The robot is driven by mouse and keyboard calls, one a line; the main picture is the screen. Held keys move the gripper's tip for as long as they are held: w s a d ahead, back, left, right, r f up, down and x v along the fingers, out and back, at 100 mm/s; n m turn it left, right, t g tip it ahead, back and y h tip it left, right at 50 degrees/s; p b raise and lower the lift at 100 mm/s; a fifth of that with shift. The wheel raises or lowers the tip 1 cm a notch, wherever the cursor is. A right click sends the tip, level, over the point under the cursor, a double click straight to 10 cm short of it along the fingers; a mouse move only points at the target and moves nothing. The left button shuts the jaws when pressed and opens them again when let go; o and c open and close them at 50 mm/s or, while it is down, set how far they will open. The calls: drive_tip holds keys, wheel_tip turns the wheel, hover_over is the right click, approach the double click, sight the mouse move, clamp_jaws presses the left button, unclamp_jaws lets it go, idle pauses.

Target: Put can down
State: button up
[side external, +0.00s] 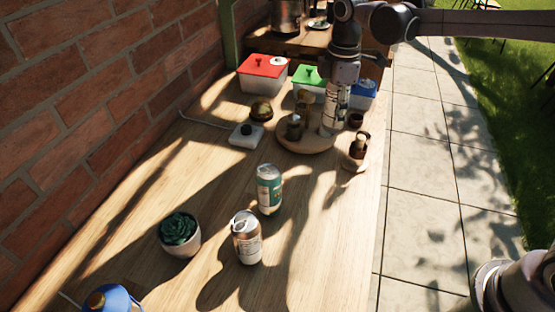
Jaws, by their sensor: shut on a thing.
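My gripper (338,92) is at the back of the table, pointing down, shut on a tall pale can (331,118) with dark print. The can is upright at the right part of a round wooden board (305,144). I cannot tell whether its base touches the board. The fingers are partly hard to make out against the can. Two other cans stand upright on the table nearer the camera: a teal and silver can (269,190) and a silver can with a white label (246,238).
Small dark jars (294,127) share the board, and another jar (358,150) stands at its right. Lidded red (263,74), green (308,78) and blue (363,94) boxes are behind. A potted succulent (180,234) is front left. The table's right edge is close to the board.

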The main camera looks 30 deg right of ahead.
drive_tip(key=a+f, duration=0.2)
drive_tip(key=a, duration=0.1)
drive_tip(key=w+a+f, duration=0.1)
drive_tip(key=a+f, duration=0.1)
drive_tip(key=a, duration=0.2)
drive_tip(key=w+a+f, duration=0.1)
drive_tip(key=a+f, duration=0.1)
drive_tip(key=a, duration=0.1)
drive_tip(key=shift+a+f, duration=0.25)
drive_tip(key=shift+a, duration=0.1)
drive_tip(key=shift+f, duration=2.05)
drive_tip(key=o, duration=1.4)
drive_tip(key=shift+f, duration=0.15)
drive_tip(key=shift+c, duration=0.2)
